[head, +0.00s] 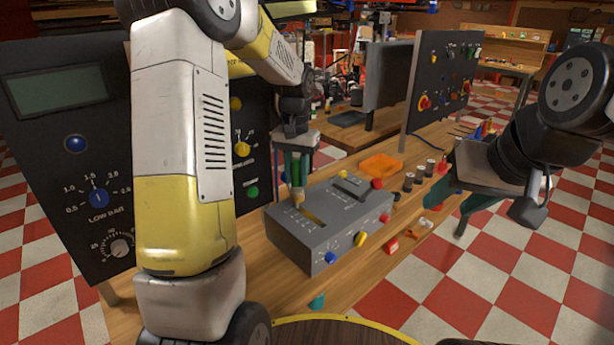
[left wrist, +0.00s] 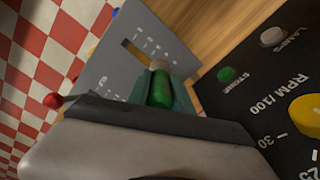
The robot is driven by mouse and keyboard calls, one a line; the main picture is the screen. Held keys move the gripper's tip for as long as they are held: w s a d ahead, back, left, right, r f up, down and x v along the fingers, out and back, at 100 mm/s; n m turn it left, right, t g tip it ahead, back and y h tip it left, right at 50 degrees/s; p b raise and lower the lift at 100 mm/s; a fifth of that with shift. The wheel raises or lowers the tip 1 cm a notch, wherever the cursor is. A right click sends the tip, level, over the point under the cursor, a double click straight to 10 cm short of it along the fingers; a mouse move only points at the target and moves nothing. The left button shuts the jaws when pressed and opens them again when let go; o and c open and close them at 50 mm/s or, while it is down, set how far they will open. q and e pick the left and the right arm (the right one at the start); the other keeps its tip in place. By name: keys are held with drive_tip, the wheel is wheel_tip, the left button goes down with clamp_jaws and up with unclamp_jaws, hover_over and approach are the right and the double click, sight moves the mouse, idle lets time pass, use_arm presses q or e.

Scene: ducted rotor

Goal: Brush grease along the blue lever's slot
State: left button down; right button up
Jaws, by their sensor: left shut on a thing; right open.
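A grey control box (head: 300,245) stands on the wooden bench. Its top has a narrow slot (head: 313,217) with a yellowish inside and white marks, also visible in the left wrist view (left wrist: 136,50). A blue knob or lever end (head: 330,257) sits on the box's front side, beside yellow and red ones. My left gripper (head: 298,178) is shut on a green-handled brush (left wrist: 160,90), pointing down. Its pale tip (head: 298,196) is near the slot's far left end; I cannot tell whether it touches. My right gripper (head: 462,205) is open and empty, right of the bench.
A dark panel with knobs (head: 75,165) stands close on the left, another (head: 440,85) at the back right. An orange tray (head: 381,166), dark cylinders (head: 408,181) and small red parts (head: 392,245) lie right of the box.

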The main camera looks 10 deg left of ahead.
use_arm(q)
drive_tip(key=shift+r, duration=1.35)
drive_tip(key=shift+d, duration=0.1)
